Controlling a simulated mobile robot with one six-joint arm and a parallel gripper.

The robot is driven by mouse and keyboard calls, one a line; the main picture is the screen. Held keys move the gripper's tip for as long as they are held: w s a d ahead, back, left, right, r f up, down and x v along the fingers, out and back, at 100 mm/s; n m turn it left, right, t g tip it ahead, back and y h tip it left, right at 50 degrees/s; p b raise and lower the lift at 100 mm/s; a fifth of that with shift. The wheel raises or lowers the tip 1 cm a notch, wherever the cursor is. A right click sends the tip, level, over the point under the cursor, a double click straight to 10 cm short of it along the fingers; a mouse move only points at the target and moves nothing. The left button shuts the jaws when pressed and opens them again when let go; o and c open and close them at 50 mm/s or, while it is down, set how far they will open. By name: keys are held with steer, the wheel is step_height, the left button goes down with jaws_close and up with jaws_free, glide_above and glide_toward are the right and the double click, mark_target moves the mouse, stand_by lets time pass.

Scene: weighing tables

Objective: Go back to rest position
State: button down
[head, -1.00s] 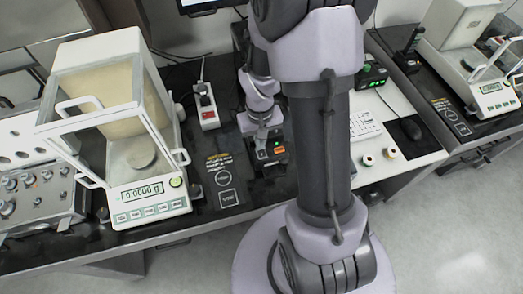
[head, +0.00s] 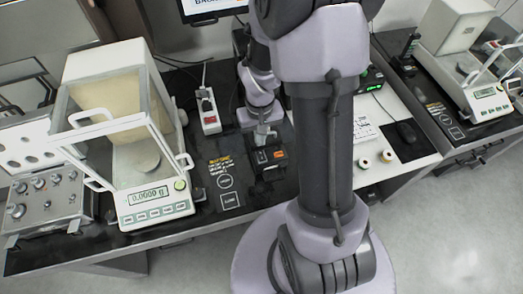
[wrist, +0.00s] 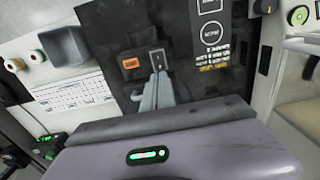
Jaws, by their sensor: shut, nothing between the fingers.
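My gripper (head: 263,138) is at the end of my arm, low over the black table top in the middle of the head view. In the wrist view the thin grey fingers (wrist: 158,76) are together with nothing between them. Their tips are close to a black rocker switch (wrist: 157,60) beside an orange-lit switch (wrist: 131,63). I cannot tell whether they touch it. My large arm link hides part of the table behind it in the head view.
A balance (head: 157,203) with a glass draft shield stands left, a knobbed metal unit (head: 47,198) beside it.

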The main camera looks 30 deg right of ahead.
steer(key=shift+r, duration=0.7)
